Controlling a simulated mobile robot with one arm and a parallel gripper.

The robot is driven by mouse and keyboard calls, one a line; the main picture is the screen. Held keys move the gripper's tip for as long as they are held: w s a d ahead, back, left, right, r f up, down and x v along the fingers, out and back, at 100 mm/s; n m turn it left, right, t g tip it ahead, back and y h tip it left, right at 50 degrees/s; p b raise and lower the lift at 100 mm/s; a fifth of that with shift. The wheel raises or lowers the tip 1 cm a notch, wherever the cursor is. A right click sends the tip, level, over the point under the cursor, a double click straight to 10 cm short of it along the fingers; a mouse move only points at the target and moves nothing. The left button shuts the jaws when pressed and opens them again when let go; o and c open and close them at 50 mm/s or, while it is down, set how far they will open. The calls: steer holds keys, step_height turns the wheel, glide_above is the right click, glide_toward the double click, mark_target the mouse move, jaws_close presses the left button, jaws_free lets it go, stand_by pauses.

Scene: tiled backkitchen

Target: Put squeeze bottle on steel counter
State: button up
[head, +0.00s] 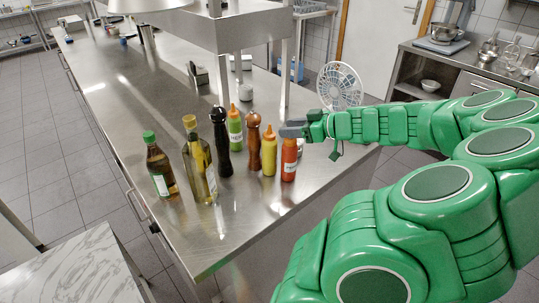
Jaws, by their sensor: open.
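The steel counter (110,95) runs from the front to the back left. A red squeeze bottle (289,167) stands on it near its right edge. A yellow squeeze bottle (269,161) with an orange tip stands just left of it. A green squeeze bottle (235,131) with an orange tip stands further back and left. I cannot tell whether the jaws touch the bottle.
A dark pepper mill (222,145), a brown mill (254,145), an oil bottle (200,170) and a green-capped bottle (160,168) stand close to the left. A white fan (340,86) is behind my arm. A steel shelf (205,32) overhangs the counter. The counter's front is clear.

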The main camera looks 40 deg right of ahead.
mark_target(274, 135)
steer(key=shift+r+x, duration=0.2)
steer(key=shift+x, duration=1.25)
steer(key=shift+r+x, duration=0.2)
steer(key=shift+x, duration=1.2)
steer(key=shift+w, duration=0.15)
jaws_close()
